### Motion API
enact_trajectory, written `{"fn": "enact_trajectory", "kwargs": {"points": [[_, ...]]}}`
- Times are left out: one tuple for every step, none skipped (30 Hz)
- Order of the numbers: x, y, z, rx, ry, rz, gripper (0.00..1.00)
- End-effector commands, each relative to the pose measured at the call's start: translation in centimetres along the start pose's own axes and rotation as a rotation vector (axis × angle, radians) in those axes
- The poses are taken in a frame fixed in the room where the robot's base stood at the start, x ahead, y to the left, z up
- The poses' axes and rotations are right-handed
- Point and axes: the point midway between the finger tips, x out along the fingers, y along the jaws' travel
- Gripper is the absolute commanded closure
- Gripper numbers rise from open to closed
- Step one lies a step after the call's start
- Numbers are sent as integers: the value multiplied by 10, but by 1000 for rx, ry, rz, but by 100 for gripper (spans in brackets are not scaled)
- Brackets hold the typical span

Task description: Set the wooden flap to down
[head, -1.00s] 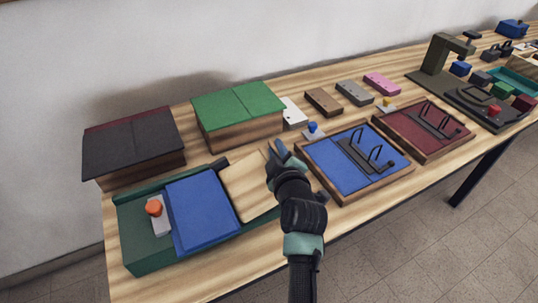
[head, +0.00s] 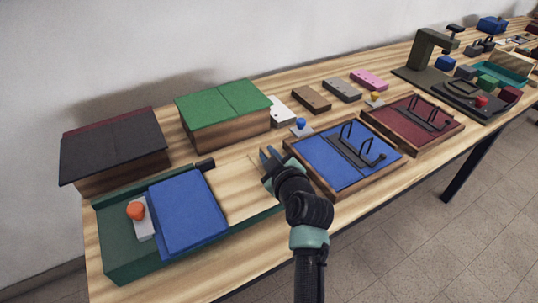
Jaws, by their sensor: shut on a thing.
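The wooden flap (head: 240,190) is a pale wood-grain panel on the right part of a long dark green tray (head: 118,240), beside a blue panel (head: 187,215). It looks nearly flat; I cannot tell whether it lies fully down. My gripper (head: 268,160) is at the flap's far right edge, shut on it. The fingers partly hide that corner. The blue panel covers the middle of the tray, and an orange knob (head: 136,211) on a pale block stands at the left end.
A green-lidded box (head: 222,105) and a black-lidded box (head: 112,150) stand behind the tray. A blue board with wire handles (head: 333,165) sits close to the right of my gripper, with a dark red board (head: 405,120) beyond. Bare tabletop (head: 215,275) runs along the front.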

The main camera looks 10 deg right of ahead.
Motion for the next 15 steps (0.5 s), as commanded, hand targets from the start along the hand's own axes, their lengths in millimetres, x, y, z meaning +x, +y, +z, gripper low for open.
{"fn": "enact_trajectory", "kwargs": {"points": [[0,3,-1,3,4,9,100],[0,3,-1,3,4,9,77],[0,3,-1,2,3,8,72],[0,3,-1,2,3,7,72],[0,2,-1,2,2,6,72],[0,2,0,1,2,6,72],[0,2,0,1,1,5,72],[0,1,0,1,1,4,72],[0,1,0,1,1,4,72],[0,1,0,0,0,3,72],[-1,1,0,0,0,3,72],[-2,1,0,0,0,3,72],[-3,1,0,0,0,3,72],[-5,1,0,0,0,4,72],[-8,1,0,0,0,3,72]]}}
